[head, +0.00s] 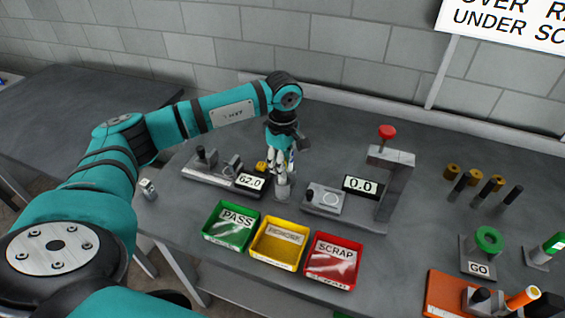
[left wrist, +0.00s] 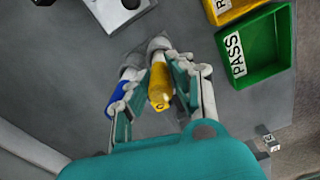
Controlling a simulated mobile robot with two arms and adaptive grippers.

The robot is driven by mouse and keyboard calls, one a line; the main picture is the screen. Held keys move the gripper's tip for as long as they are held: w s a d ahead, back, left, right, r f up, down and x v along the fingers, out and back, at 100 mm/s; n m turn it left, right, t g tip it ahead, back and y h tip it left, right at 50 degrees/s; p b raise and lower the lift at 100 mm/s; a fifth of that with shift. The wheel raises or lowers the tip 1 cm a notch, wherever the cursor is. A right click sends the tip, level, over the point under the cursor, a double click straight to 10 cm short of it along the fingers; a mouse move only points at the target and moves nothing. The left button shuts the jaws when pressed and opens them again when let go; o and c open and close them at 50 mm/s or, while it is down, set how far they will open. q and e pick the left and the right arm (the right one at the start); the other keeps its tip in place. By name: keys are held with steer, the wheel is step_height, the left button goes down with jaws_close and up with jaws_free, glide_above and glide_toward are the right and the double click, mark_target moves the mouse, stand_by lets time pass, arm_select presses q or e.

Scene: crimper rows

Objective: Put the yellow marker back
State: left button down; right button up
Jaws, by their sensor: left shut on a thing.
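The yellow marker (left wrist: 160,82) is between the fingers of my left gripper (left wrist: 158,92) in the left wrist view. The gripper is shut on it. The marker's far end is at a grey socket of a small stand (left wrist: 157,43); I cannot tell whether it is seated. A blue marker (left wrist: 118,94) stands beside it, close to one finger. In the head view my left gripper (head: 281,165) points down over the grey stand (head: 282,193). The yellow marker is largely hidden by the fingers there. My right gripper is not in view.
A gauge reading 62.0 (head: 250,181) stands close left of the stand, with a small brass part behind it. A gauge with a red knob (head: 386,131) is to the right. Green PASS (head: 230,224), yellow REWORK (head: 278,243) and red SCRAP (head: 332,259) bins are in front.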

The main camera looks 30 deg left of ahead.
arm_select(q)
steer(key=shift+f, duration=0.15)
steer(key=c, duration=1.5)
jaws_free()
steer(key=shift+o, duration=0.2)
step_height(320, 180, up, 11)
steer(key=b, duration=0.3)
steer(key=shift+r, duration=0.75)
